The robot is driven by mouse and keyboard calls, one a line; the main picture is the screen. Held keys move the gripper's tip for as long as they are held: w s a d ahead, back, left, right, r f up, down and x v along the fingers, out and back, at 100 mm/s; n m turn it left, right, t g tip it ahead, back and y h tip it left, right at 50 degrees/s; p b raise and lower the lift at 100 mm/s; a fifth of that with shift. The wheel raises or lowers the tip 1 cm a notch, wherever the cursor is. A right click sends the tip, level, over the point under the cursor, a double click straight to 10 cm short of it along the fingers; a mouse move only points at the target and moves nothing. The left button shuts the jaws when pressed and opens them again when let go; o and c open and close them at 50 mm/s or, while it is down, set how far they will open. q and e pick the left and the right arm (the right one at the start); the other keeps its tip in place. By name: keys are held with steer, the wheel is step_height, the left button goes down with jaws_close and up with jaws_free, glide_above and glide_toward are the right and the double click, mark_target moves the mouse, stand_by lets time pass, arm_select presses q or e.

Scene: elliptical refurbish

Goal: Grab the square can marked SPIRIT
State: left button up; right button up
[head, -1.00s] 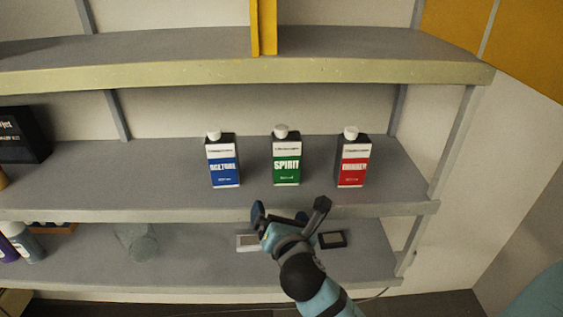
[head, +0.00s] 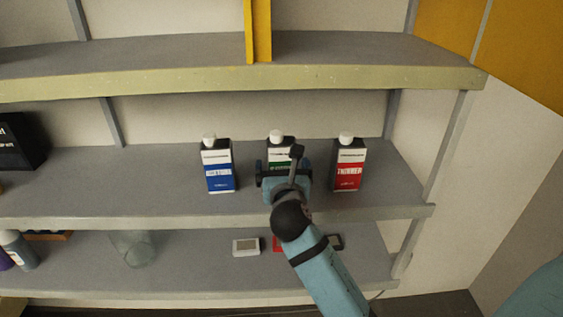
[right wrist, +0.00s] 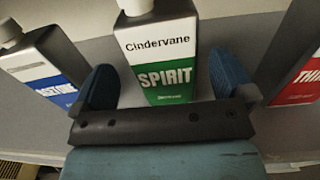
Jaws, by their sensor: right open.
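The SPIRIT can (head: 278,150), white and green with a white cap, stands upright on the middle shelf between two similar cans. In the head view my right gripper (head: 282,170) covers its lower part. In the right wrist view the SPIRIT can (right wrist: 165,65) stands between the two blue fingertips of my right gripper (right wrist: 165,82), with a gap visible on each side. My right gripper is open and empty. Whether the fingers reach along the can's sides is hard to tell. My left gripper is not in view.
A blue ACETONE can (head: 218,165) stands to the left and a red THINNER can (head: 348,163) to the right on the same shelf (head: 90,180). A yellow-edged shelf (head: 150,80) runs above. A glass jar (head: 132,247) and small boxes sit below.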

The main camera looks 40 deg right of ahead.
mark_target(283, 161)
steer(key=p+x, duration=0.1)
steer(key=x, duration=0.4)
steer(key=shift+r, duration=0.15)
steer(key=shift+s, duration=0.1)
steer(key=c, duration=1.2)
steer(key=shift+r, duration=0.1)
